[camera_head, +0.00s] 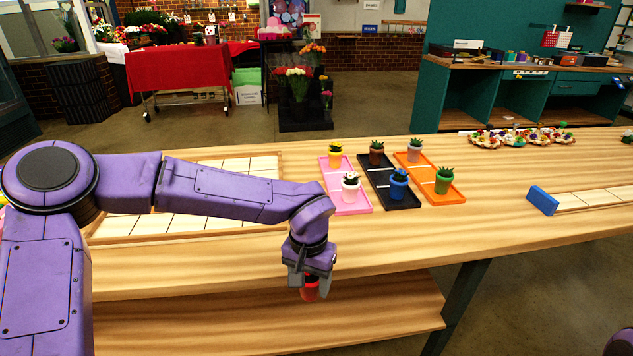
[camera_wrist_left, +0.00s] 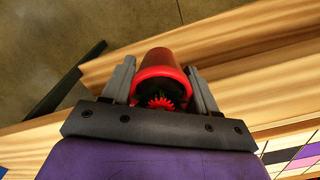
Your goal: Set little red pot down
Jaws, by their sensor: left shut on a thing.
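The little red pot (camera_head: 310,293) is held in my left gripper (camera_head: 312,277), in front of the table's near edge and above the lower shelf in the head view. In the left wrist view, the red pot (camera_wrist_left: 160,62) sits between the two grey fingers of my left gripper (camera_wrist_left: 158,76), which are shut on its sides. A red flower with some green shows in its mouth. The pot's base touches nothing that I can see. My right gripper is not in view.
Pink (camera_head: 349,201), black (camera_head: 382,193) and orange (camera_head: 415,170) trays on the table (camera_head: 430,240) each hold two potted plants. A wooden tray with white tiles (camera_head: 130,227) lies left, partly behind my arm. A blue block (camera_head: 542,200) lies right. The table's front middle is clear.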

